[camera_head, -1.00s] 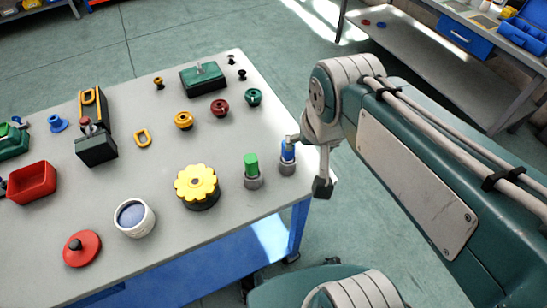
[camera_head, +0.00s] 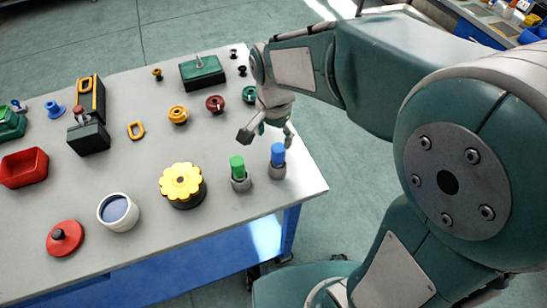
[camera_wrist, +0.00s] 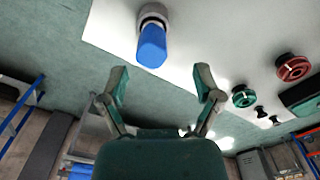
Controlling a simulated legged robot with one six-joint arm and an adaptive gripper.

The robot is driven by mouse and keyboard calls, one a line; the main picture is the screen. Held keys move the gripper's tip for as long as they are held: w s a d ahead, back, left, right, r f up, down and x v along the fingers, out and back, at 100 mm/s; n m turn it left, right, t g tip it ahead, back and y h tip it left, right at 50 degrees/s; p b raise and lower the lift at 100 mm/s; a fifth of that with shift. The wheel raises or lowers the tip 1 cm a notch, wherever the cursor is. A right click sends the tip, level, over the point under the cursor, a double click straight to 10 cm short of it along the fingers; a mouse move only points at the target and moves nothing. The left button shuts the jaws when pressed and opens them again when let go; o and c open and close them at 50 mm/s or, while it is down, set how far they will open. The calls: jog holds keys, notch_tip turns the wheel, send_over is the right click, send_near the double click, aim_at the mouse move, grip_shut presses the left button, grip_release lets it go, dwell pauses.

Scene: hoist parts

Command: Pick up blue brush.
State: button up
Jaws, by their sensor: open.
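The blue brush (camera_head: 278,156) stands upright on the grey table near its right edge, a blue top on a grey round base. In the wrist view the blue brush (camera_wrist: 152,45) is beyond the fingertips, roughly centred between them. My gripper (camera_head: 266,134) is open and empty, above and behind the brush in the head view. The open gripper (camera_wrist: 162,83) also shows in the wrist view with its fingers spread apart. Neither finger appears to touch the brush.
A green-topped piece (camera_head: 238,170) of similar shape stands close to the left of the brush. A yellow flower-shaped knob (camera_head: 182,182) is farther left. A green knob (camera_head: 249,94) and a red knob (camera_head: 215,103) are behind. The table's front right corner is bare.

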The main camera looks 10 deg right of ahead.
aim_at(279, 155)
jog(key=f, duration=0.1)
jog(key=d+f, duration=0.1)
jog(key=shift+d+f, duration=0.3)
jog(key=f, duration=0.4)
jog(key=shift+a+f, duration=0.2)
jog(key=shift+a, duration=0.2)
jog(key=shift+a+f, duration=0.15)
jog(key=shift+d, duration=0.3)
jog(key=c, duration=0.4)
jog(key=shift+s, duration=0.1)
grip_shut()
